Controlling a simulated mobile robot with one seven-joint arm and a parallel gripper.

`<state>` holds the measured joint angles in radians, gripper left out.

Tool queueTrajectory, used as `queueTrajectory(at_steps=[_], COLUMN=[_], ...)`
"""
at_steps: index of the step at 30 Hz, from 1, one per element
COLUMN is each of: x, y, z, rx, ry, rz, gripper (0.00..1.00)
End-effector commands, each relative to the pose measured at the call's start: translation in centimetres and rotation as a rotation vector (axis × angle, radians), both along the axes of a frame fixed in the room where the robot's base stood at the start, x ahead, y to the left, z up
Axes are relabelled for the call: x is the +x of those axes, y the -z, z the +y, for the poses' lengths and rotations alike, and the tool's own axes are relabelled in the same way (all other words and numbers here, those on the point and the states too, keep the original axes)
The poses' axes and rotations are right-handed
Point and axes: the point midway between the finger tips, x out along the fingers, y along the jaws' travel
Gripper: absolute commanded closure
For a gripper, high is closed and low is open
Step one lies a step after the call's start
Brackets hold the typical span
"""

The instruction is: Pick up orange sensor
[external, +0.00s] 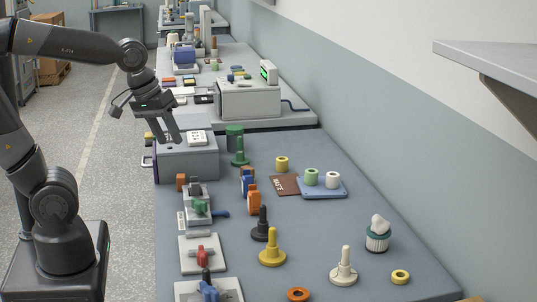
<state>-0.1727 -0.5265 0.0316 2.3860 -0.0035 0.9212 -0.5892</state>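An orange piece (254,200), which looks like the orange sensor, stands on the grey-blue bench just left of its middle. A similar piece in blue and orange (248,181) is right behind it. My gripper (170,142) points down above the grey box at the bench's left edge, behind and to the left of the orange piece and well apart from it. Its two fingers look spread, with nothing visible between them.
The grey box (187,162) carries a white keypad. Clamps on plates line the left edge. A dark peg (262,224) and a yellow peg (272,247) stand in front of the orange piece. A blue tray (342,190) with bobbins lies to its right.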

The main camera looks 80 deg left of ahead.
Motion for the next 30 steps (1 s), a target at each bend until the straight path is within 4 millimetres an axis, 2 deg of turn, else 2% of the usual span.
queueTrajectory(at_steps=[3, 9, 18, 24, 30], x=[1.6, 3.4, 3.8, 3.1, 2.7], y=[0.9, 2.7, 6.8, 9.0, 10.4], z=[3.3, 9.2, 18.7, 22.9, 24.1], rx=[-0.096, -0.237, -0.381, -0.418, -0.425], ry=[-0.322, -0.877, -1.709, -2.086, -2.206], rz=[0.043, 0.094, 0.137, 0.139, 0.137], gripper=[0.60, 0.60, 0.60, 0.60, 0.60])
